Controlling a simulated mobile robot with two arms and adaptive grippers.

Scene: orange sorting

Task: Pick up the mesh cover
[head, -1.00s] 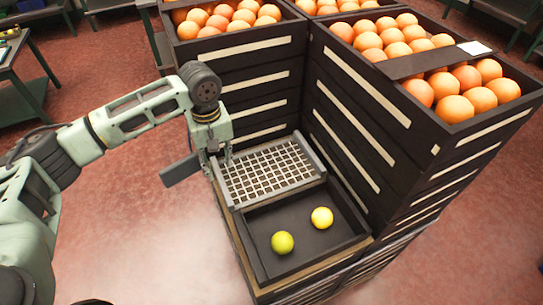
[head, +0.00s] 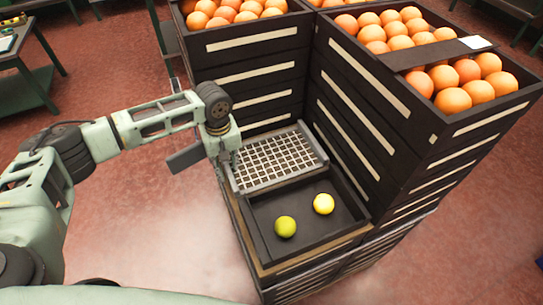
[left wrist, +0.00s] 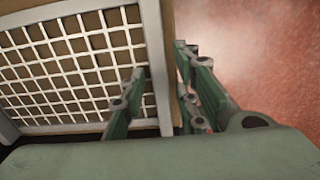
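The mesh cover (head: 276,160) is a pale grey rectangular frame with a light grid. It lies tilted over the far part of the open dark crate (head: 259,255), leaving the near part uncovered. My left gripper (head: 229,163) is at the cover's left edge. In the left wrist view, the gripper's fingers (left wrist: 160,75) lie close on either side of the cover's side bar (left wrist: 156,45), with the grid on the left. The fingertip contact is partly hidden. My right gripper is out of view.
Tall stacked dark crates of oranges (head: 374,100) stand right of the open crate. Another stack (head: 245,72) stands behind it. The red floor (head: 140,225) to the left is free. A green table (head: 25,70) stands far left.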

